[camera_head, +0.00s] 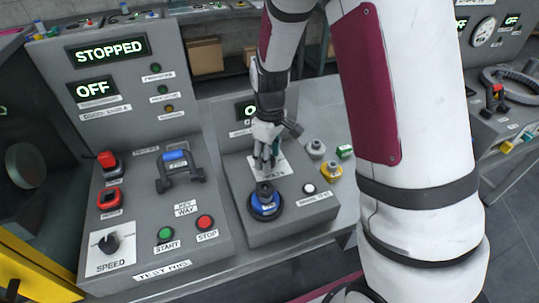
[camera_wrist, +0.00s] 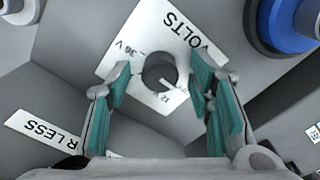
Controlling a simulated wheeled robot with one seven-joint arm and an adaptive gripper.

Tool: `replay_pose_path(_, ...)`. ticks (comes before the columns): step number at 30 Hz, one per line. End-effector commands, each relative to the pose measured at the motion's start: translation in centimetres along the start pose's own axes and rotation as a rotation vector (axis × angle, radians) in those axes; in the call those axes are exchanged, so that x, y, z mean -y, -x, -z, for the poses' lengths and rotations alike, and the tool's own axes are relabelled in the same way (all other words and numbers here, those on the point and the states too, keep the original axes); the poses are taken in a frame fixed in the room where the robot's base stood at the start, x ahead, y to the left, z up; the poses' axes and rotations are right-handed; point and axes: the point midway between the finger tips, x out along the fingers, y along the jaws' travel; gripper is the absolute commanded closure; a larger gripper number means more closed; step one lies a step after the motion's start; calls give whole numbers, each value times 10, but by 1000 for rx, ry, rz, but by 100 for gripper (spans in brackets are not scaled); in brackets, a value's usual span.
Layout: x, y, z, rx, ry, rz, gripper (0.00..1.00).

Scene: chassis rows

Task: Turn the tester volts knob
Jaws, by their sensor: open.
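The volts knob (camera_wrist: 157,76) is a small dark round knob on a white plate marked VOLTS (camera_wrist: 185,28) in the wrist view. The plate has a 36 V mark on one side of the knob and what looks like 12 V on the other. My gripper (camera_wrist: 160,68) is open, with one teal-padded finger on each side of the knob. I cannot tell whether either finger touches it. In the head view my gripper (camera_head: 266,162) points down over the tester's white plate (camera_head: 279,169) and hides the knob.
A blue-collared knob (camera_head: 264,204) stands close in front of my gripper, with a white button (camera_head: 309,188) to its right. The test rig (camera_head: 165,215) with its blue handle (camera_head: 176,156) and start and stop buttons is on the left. Small parts (camera_head: 331,170) lie right of the tester.

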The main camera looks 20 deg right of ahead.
Motion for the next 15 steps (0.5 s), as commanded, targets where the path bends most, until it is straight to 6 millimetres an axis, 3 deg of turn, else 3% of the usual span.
replay_pose_path(2, 0, 0, 0, 0, 0, 0, 52)
replay_pose_path(8, 0, 0, 0, 0, 0, 0, 98)
replay_pose_path(15, 0, 0, 0, 0, -7, 0, 100)
